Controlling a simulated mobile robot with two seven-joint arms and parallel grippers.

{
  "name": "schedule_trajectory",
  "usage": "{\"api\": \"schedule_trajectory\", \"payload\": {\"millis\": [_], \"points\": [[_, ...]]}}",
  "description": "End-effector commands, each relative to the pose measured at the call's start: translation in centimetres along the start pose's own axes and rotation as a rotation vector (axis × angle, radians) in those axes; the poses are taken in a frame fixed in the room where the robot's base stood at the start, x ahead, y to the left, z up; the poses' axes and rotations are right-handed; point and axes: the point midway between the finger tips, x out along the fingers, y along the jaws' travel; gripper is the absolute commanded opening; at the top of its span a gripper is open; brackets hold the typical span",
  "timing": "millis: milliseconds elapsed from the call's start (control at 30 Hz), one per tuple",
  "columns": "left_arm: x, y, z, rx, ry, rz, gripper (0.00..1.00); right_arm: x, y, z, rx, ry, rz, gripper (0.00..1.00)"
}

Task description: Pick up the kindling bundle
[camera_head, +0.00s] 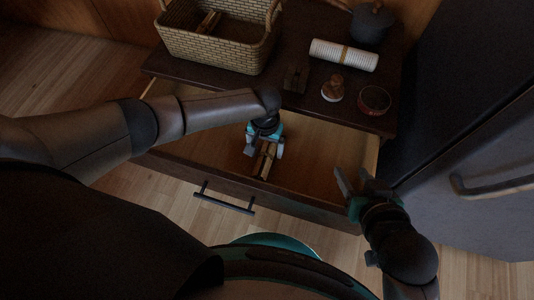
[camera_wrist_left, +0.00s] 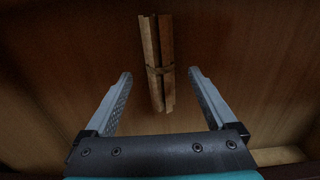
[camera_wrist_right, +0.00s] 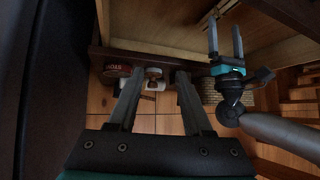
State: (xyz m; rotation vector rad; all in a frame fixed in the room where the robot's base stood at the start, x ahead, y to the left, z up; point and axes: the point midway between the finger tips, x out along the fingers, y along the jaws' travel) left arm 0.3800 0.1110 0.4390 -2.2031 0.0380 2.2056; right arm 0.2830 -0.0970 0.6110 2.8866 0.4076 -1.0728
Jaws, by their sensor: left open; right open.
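The kindling bundle (camera_head: 266,161) is a few light wooden sticks tied at the middle. It lies in the open drawer (camera_head: 310,166). In the left wrist view the bundle (camera_wrist_left: 157,62) stands between and beyond the two fingertips, slightly tilted. My left gripper (camera_head: 264,150) is open, reaches down into the drawer over the bundle, and partly hides it in the head view. My right gripper (camera_head: 354,184) is open and empty, near the drawer's right front corner. The left gripper also shows in the right wrist view (camera_wrist_right: 226,40).
On the dark cabinet top (camera_head: 292,45) stand a wicker basket (camera_head: 212,48), a rolled white cloth (camera_head: 343,55), a dark pot (camera_head: 371,24), a small brown-and-white object (camera_head: 332,88) and a round red tin (camera_head: 374,99). A dark fridge-like door (camera_head: 470,150) stands close on the right.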

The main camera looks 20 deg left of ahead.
Motion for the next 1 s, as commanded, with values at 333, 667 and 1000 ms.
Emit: {"api": "schedule_trajectory", "payload": {"millis": [333,667,1000], "points": [[1.0,0.0,0.0,0.0,0.0,0.0,0.91,0.6,-1.1,-0.5,0.007,0.099,-0.029,0.5],[2.4,0.0,0.0,0.0,0.0,-0.001,0.91,1.0,-2.8,-1.6,0.028,0.274,-0.075,0.5],[3.9,0.0,0.0,0.0,0.001,0.0,0.91,0.4,-4.3,-2.5,0.064,0.455,-0.118,0.5]]}}
